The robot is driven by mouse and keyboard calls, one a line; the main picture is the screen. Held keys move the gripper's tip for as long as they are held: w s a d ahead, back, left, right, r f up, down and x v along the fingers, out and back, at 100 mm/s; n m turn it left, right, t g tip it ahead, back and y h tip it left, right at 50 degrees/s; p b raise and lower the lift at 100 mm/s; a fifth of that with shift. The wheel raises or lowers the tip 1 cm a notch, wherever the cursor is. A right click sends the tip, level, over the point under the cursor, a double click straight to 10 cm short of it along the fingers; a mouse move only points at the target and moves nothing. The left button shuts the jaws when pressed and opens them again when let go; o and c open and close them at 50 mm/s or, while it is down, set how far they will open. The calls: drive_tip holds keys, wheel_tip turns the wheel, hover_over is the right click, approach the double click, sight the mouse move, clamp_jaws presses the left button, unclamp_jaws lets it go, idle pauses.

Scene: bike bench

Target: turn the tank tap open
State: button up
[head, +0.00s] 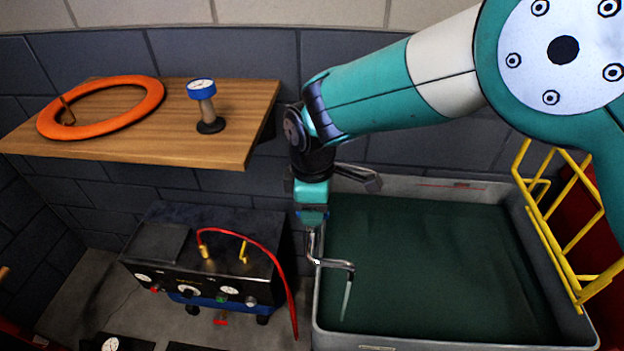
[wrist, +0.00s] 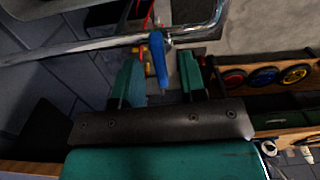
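The tank tap is a chrome pipe (head: 335,264) with a bent spout over the near left side of the grey tank (head: 322,312). A pale streak (head: 347,300) hangs below the spout end and looks like running water. In the wrist view the chrome pipe (wrist: 70,48) crosses the top, and a blue lever (wrist: 158,60) stands on it.
Dark water fills the tank. A yellow rack (head: 560,225) stands at its right edge. A black machine (head: 205,262) with a red hose is left of the tap.

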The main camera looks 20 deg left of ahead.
wheel_tip(320, 180, up, 17)
drive_tip(key=b, duration=0.2)
idle(0.4)
drive_tip(key=s+d+r+m+y, duration=0.1)
drive_tip(key=d+r+m, duration=0.15)
drive_tip(key=d, duration=0.65)
drive_tip(key=d+r+m+y, duration=0.1)
drive_tip(key=d+m, duration=0.3)
drive_tip(key=d, duration=0.4)
drive_tip(key=s+d+f+m+y, duration=0.2)
drive_tip(key=s+d+f+m, duration=0.2)
drive_tip(key=s+d+m, duration=0.3)
drive_tip(key=s+d, duration=0.5)
drive_tip(key=s, duration=0.2)
drive_tip(key=shift+m, duration=0.35)
